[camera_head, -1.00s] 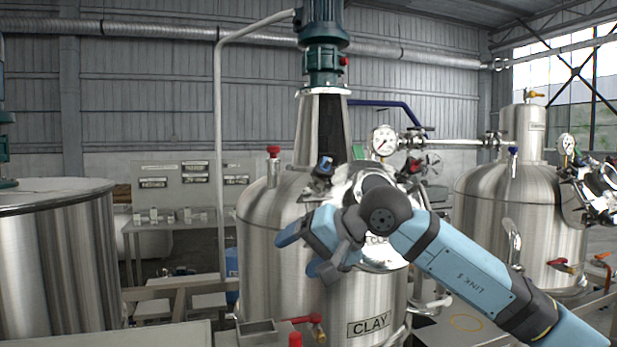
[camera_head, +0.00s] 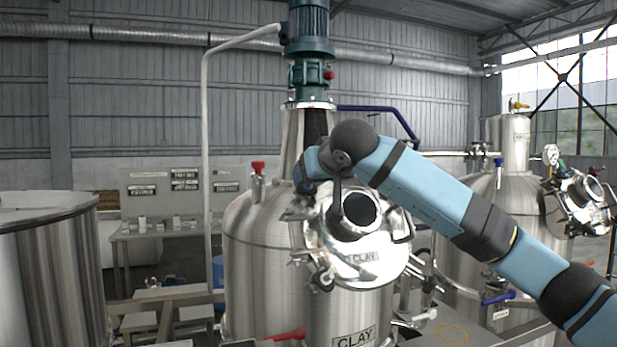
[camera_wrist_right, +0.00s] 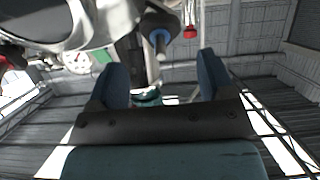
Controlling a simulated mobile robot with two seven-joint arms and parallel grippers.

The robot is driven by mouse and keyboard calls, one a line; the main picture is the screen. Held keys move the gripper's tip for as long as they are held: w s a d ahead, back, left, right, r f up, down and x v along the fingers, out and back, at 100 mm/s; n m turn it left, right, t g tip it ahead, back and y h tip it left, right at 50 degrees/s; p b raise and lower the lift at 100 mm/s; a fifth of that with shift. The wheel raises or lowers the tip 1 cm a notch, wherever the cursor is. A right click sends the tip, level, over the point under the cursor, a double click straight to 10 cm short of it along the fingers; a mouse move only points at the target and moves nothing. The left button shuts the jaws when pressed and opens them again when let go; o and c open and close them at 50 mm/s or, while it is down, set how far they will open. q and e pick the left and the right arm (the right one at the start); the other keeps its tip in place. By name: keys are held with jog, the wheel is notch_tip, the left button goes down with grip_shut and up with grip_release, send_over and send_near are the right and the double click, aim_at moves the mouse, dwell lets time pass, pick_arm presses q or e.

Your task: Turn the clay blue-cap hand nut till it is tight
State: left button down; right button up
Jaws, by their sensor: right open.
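The clay tank (camera_head: 265,285) is a steel vessel with a CLAY plate on its front. Its shiny round lid (camera_head: 375,265), also marked CLAY, faces me. My right arm reaches over the top of the lid, and my right gripper (camera_head: 303,182) is at the lid's upper left edge, partly hidden by its own wrist. In the right wrist view the gripper (camera_wrist_right: 163,80) is open and empty. A hand nut with a blue cap (camera_wrist_right: 160,38) shows ahead of the gap between its fingers, apart from them. In the head view this nut is hidden. My left gripper is out of view.
A red-topped valve (camera_head: 258,168) stands on the tank's shoulder left of the gripper. A motor column (camera_head: 308,75) rises behind. Another steel tank (camera_head: 490,235) stands at the right, and an open vat (camera_head: 50,265) at the left.

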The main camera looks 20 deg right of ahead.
aim_at(306, 187)
jog(key=p+x, duration=0.1)
jog(key=x, duration=0.4)
jog(key=shift+w+a, duration=0.1)
jog(key=shift+w, duration=0.15)
jog(key=shift+f, duration=0.1)
jog(key=c, duration=0.9)
